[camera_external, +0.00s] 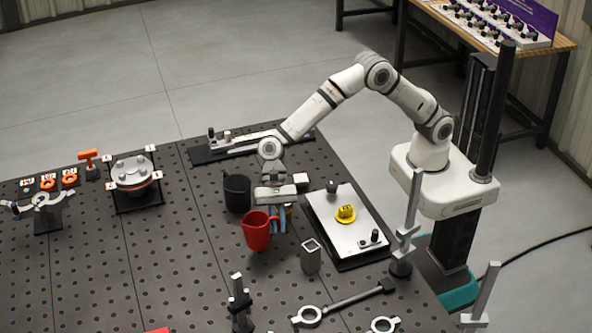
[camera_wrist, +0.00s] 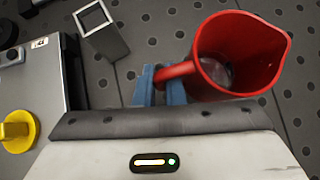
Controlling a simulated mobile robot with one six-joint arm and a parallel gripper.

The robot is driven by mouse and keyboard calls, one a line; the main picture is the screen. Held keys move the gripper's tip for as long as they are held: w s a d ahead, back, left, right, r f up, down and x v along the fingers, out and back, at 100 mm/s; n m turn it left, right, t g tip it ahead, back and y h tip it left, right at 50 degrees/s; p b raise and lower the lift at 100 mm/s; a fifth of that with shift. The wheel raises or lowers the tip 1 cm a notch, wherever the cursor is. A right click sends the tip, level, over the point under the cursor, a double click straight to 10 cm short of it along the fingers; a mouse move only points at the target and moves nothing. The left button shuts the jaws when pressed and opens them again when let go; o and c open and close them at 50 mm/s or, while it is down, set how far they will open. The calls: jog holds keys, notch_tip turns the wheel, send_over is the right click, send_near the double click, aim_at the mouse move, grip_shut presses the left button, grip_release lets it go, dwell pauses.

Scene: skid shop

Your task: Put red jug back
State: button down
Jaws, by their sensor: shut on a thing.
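The red jug (camera_external: 257,232) is in my gripper (camera_external: 279,220), near the middle of the perforated table. In the wrist view the red jug (camera_wrist: 238,58) shows its open mouth, with its handle between the blue fingers of my gripper (camera_wrist: 160,80). The gripper is shut on the handle. The jug looks upright or nearly so; I cannot tell whether its base touches the table. The jug's far lower side is hidden.
A black jug (camera_external: 237,192) stands just behind the red one. A square metal tube (camera_external: 311,256) stands to the right, before a plate with a yellow knob (camera_external: 346,214). A flanged fixture (camera_external: 133,174) is at the left. Table between is clear.

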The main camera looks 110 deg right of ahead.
jog(key=shift+f, duration=2)
jog(key=shift+f, duration=0.1)
jog(key=c, duration=1.5)
grip_release()
